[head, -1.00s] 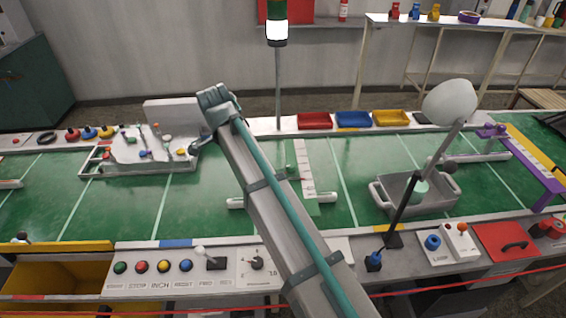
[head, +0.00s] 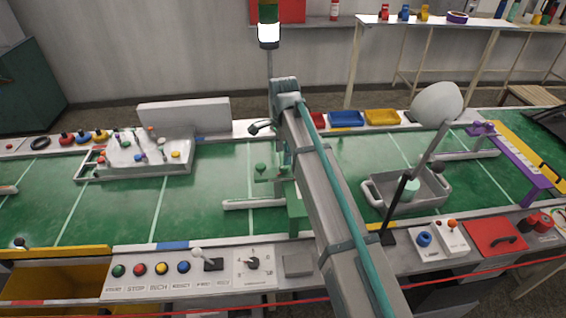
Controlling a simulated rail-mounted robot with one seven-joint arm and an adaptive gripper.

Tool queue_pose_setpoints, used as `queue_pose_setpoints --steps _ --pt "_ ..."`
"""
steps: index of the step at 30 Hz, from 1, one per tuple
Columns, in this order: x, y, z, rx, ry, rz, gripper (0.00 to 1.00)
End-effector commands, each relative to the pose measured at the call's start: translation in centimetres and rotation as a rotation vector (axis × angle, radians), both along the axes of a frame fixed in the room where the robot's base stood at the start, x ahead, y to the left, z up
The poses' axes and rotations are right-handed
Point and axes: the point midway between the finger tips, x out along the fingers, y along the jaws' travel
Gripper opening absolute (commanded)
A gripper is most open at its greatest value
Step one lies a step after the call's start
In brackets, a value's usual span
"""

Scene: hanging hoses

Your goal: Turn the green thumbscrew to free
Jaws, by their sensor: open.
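A small green knob (head: 261,168), which looks like the thumbscrew, stands on a green fixture (head: 268,180) at the middle of the green table. A pale bar (head: 250,204) lies in front of it. My arm comes up from the lower right and bends over at its top, just behind and right of the knob. My gripper (head: 281,158) hangs down there, close to the right of the knob. It is mostly hidden behind my forearm, and its fingertips are not clear. No contact with the knob can be made out.
A grey board (head: 135,168) with several coloured knobs stands at the left. A grey tray (head: 379,203) and a white-shaded lamp (head: 437,103) are at the right. A signal tower (head: 269,30) rises behind. A control panel (head: 155,285) runs along the front. Green table left of the knob is clear.

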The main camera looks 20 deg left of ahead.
Motion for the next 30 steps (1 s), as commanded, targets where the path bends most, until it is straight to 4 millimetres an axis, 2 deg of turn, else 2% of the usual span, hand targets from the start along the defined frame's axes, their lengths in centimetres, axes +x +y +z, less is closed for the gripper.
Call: queue_pose_setpoints --steps 6,10,15,23,30 --pt "-0.1 0.0 -3.3 -0.001 0.001 0.0 0.59" --pt "0.0 0.0 -4.5 0.0 0.0 0.0 0.59" --pt "0.0 0.0 -5.2 0.0 0.0 0.0 0.59" --pt "0.0 0.0 -5.3 0.001 -0.001 0.0 0.59" --pt "0.0 0.0 -5.3 0.001 -0.001 0.0 0.19"
